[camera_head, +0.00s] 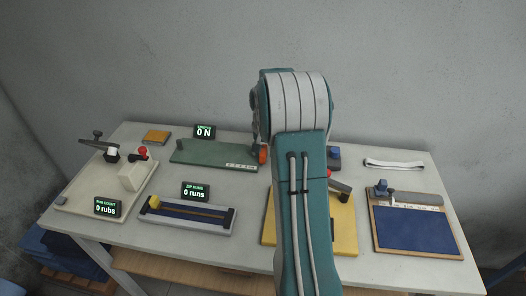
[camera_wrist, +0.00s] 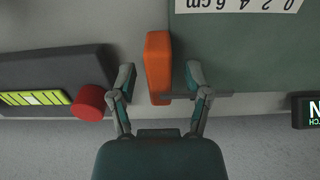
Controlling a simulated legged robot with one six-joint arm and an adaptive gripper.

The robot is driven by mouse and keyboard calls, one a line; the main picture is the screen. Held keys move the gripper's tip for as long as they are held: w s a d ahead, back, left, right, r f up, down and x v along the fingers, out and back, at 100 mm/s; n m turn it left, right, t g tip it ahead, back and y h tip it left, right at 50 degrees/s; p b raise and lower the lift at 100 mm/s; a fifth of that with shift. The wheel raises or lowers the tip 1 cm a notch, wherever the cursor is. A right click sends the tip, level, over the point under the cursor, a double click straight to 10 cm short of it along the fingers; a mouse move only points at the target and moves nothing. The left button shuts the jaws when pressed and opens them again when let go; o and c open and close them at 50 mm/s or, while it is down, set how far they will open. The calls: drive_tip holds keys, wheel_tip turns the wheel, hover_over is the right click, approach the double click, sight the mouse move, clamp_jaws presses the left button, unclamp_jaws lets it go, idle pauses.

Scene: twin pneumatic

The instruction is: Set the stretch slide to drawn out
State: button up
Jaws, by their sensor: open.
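The stretch slide is a green board (camera_head: 212,152) with a printed cm scale at its right end. It also fills the upper right of the wrist view (camera_wrist: 250,55). Its orange handle (camera_head: 263,155) sits at the board's right edge, close against it. In the wrist view the orange handle (camera_wrist: 158,52) stands between the fingertips of my gripper (camera_wrist: 159,76). My gripper is open, with a gap showing on both sides of the handle. My arm hides the gripper in the head view.
The stretch display (camera_head: 204,132) reads 0 N. A dark box with a red knob (camera_wrist: 91,102) lies near the left finger. A zip board (camera_head: 187,214), a rub rig (camera_head: 105,185), a yellow board (camera_head: 340,220) and a blue-topped board (camera_head: 415,230) share the table.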

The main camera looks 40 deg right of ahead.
drive_tip(key=shift+r, duration=0.1)
wheel_tip(320, 180, up, 12)
drive_tip(key=shift+f, duration=0.2)
idle(0.6)
drive_tip(key=s+a+r+n+t, duration=0.15)
drive_tip(key=s+a+r, duration=0.3)
drive_tip(key=a, duration=0.45)
drive_tip(key=s+a+r+n+t, duration=0.1)
drive_tip(key=s+a+r+n, duration=0.3)
drive_tip(key=a, duration=0.4)
drive_tip(key=s+a+f+n+t, duration=0.2)
drive_tip(key=s+a+n+t, duration=0.1)
drive_tip(key=s+a, duration=0.9)
drive_tip(key=s+n, duration=0.1)
drive_tip(key=s, duration=0.2)
